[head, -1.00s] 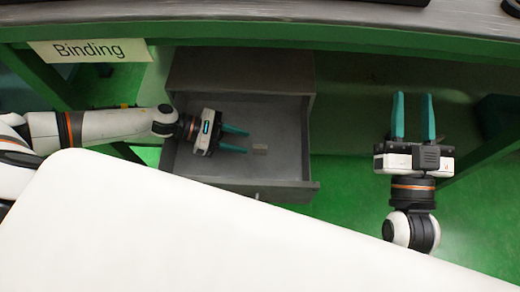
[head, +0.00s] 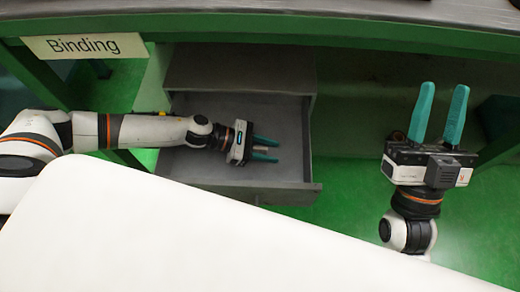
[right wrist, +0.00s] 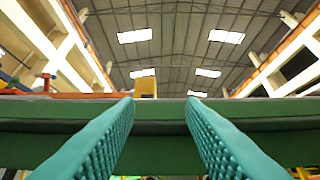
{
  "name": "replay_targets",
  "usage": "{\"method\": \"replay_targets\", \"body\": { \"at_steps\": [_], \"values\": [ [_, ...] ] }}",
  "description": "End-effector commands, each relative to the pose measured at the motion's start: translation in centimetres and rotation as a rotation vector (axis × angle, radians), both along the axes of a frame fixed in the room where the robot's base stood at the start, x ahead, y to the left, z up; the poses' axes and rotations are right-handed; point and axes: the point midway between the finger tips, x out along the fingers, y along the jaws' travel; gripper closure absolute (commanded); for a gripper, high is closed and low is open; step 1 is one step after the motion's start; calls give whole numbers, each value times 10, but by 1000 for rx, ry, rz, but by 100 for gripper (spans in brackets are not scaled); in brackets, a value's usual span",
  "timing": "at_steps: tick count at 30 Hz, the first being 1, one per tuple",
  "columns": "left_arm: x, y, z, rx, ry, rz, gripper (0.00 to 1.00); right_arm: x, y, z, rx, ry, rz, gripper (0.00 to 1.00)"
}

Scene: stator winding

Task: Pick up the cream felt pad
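The felt pad (head: 260,149) is a small greyish-cream piece in the open grey drawer (head: 212,171), seen in the head view. My left gripper (head: 266,149) is inside the drawer with its fingers pointing right. The pad lies between its two teal fingers, which are apart; I see no clear contact with the pad. My right gripper (head: 438,115) is open and empty to the right of the drawer, fingers pointing up in the picture. Its two fingers (right wrist: 160,130) also show apart with nothing between them in the right wrist view.
A green-edged workbench (head: 290,30) runs above the drawer, with a "Binding" sign (head: 83,46) at its left. The drawer's front wall (head: 255,190) and side walls stand around the left gripper. Green floor is clear between the drawer and the right arm.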

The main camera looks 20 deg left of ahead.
Motion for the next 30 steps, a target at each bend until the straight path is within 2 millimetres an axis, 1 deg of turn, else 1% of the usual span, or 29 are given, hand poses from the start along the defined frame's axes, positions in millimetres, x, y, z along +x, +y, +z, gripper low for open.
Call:
{"method": "replay_targets", "body": {
  "at_steps": [1,8,17,22,26,30],
  "values": [
    [0,0,0,0,0,0,62,0,0,0,0,1,0,64],
    [0,0,0,0,1,0,99,0,0,0,-1,2,0,64],
    [0,1,0,0,1,0,100,0,0,0,-1,3,-1,64],
    [0,1,5,0,0,0,100,4,1,-2,-9,33,-1,64],
    [0,1,13,0,0,1,100,14,1,-12,-37,125,-7,64],
    [0,1,30,0,-2,-1,100,28,2,-30,-81,281,-15,64]
  ]
}}
